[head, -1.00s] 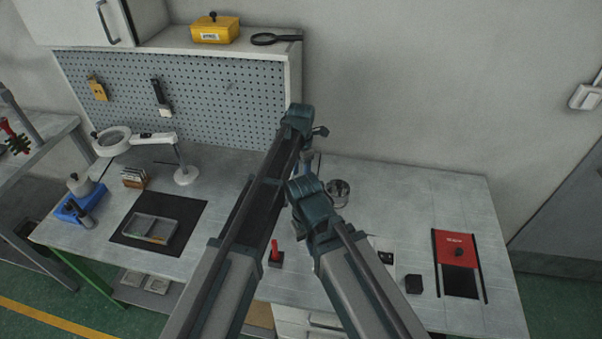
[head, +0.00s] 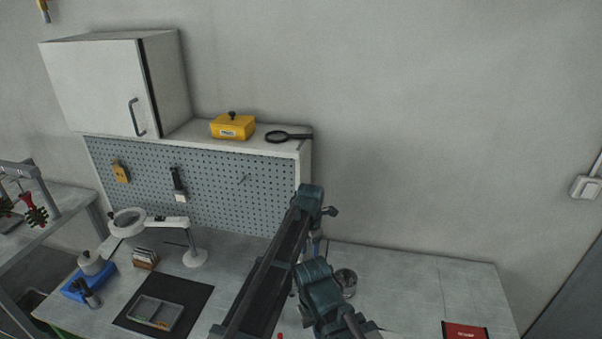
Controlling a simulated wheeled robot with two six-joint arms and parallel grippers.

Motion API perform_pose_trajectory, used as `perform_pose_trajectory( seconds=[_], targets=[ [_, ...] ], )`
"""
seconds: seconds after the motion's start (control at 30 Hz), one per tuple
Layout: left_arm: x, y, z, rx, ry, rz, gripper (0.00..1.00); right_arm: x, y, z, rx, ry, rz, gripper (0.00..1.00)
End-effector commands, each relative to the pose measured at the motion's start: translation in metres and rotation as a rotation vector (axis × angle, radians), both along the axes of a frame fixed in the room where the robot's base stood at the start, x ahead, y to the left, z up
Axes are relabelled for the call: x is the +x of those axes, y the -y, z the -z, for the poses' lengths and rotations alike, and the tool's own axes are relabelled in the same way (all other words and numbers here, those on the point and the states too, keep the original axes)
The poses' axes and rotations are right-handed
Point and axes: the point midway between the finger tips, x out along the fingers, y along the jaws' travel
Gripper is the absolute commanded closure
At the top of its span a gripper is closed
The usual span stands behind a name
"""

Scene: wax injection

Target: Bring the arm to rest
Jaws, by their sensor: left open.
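My left arm (head: 268,275) comes up from the bottom and bends at a dark teal joint (head: 308,197) in front of the pegboard's right end.
The grey bench (head: 405,285) holds a dark mat with a tray (head: 155,313), a magnifier lamp (head: 194,257), a round container (head: 345,281) and a red item (head: 465,331). A shelf above carries a yellow box (head: 233,126) and a hand magnifier (head: 288,136).

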Motion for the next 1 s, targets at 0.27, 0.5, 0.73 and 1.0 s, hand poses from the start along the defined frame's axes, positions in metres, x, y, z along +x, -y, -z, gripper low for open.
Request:
perform_pose_trajectory(
  seconds=[0.27,0.5,0.73,1.0],
  targets=[
    [-0.038,-0.053,0.0,-0.001,0.014,0.361,0.39,0.0,0.0,0.0,0.0,0.0,0.0,1.0],
    [-0.089,-0.115,0.0,0.008,0.03,0.899,0.39,0.0,0.0,0.0,0.0,0.0,0.0,1.0],
    [-0.141,-0.165,0.0,0.03,0.044,1.411,0.39,0.0,0.0,0.0,0.0,0.0,0.0,1.0],
    [-0.183,-0.197,0.0,0.054,0.045,1.831,0.39,0.0,0.0,0.0,0.0,0.0,0.0,1.0]
  ],
)
